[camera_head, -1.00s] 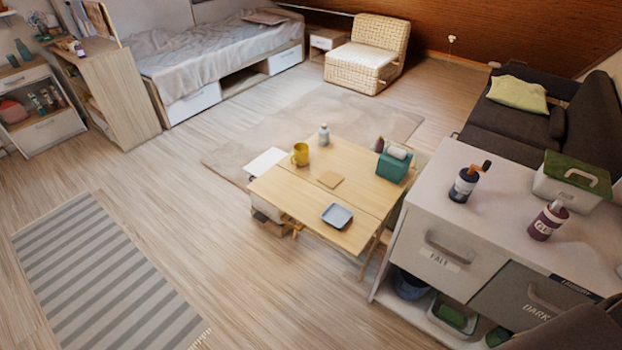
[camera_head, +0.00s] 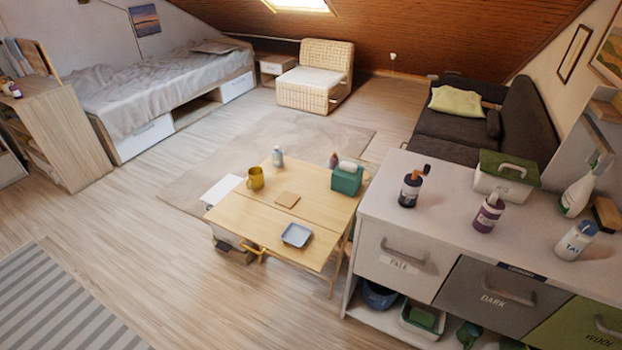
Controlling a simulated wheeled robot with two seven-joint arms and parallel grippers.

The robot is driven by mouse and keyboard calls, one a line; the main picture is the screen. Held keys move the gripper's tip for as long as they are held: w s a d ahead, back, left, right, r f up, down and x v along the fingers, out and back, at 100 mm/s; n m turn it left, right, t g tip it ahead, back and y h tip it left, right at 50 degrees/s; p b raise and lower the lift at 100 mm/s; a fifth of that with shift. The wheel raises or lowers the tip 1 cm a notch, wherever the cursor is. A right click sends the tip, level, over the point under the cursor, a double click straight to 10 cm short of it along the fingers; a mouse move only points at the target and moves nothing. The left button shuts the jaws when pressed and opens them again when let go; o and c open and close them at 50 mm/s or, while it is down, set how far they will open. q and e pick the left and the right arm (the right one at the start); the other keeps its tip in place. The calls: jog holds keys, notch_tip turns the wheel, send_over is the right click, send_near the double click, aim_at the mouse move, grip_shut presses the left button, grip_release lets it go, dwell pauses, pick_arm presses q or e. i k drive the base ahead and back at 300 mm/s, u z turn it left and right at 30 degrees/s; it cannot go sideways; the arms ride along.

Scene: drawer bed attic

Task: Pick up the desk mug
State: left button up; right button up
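The desk mug, a yellow mug (camera_head: 256,178), stands upright near the left corner of a low light-wood table (camera_head: 262,226) in the middle of the room. It is beside a small pale bottle (camera_head: 278,157) and a flat tan square (camera_head: 287,199). A blue-grey tray (camera_head: 296,235) and a green box (camera_head: 346,178) are also on the table. Neither of my grippers is in the head view.
A white cabinet (camera_head: 385,240) with labelled drawers stands at the right, with bottles and a green-lidded box (camera_head: 505,178) on top. A dark sofa (camera_head: 452,126) is behind it. Wood floor (camera_head: 140,230) to the left of the table is clear.

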aim_at(255, 174)
jog(key=z, duration=0.45)
jog(key=i, duration=1)
